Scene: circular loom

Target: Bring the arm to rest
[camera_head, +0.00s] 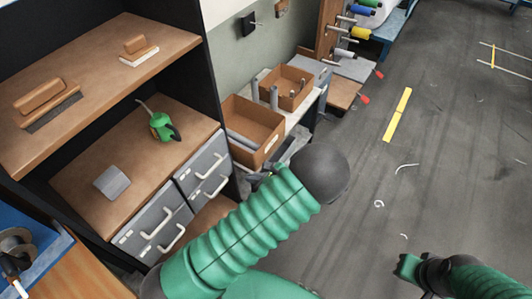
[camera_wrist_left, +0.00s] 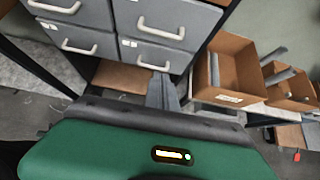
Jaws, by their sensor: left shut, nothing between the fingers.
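My left arm (camera_head: 238,232), in a ribbed green sleeve, reaches up from the bottom of the head view to a dark rounded joint (camera_head: 321,175). My left gripper (camera_wrist_left: 163,94) shows in the left wrist view as grey fingers, shut and empty, in front of the grey drawers. In the head view it is mostly hidden behind the sleeve. Part of my right arm (camera_head: 480,281) is at the bottom right corner. Its green and dark end (camera_head: 408,266) is over the floor, and its jaws cannot be made out.
A shelf unit (camera_head: 130,60) with brushes, a green tool (camera_head: 163,125) and grey drawers (camera_head: 152,222) stands at the left. Cardboard bins (camera_head: 262,150) sit on a bench beyond the arm. Spools (camera_head: 362,33) hang at the back. The floor (camera_head: 440,150) at the right is mostly clear.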

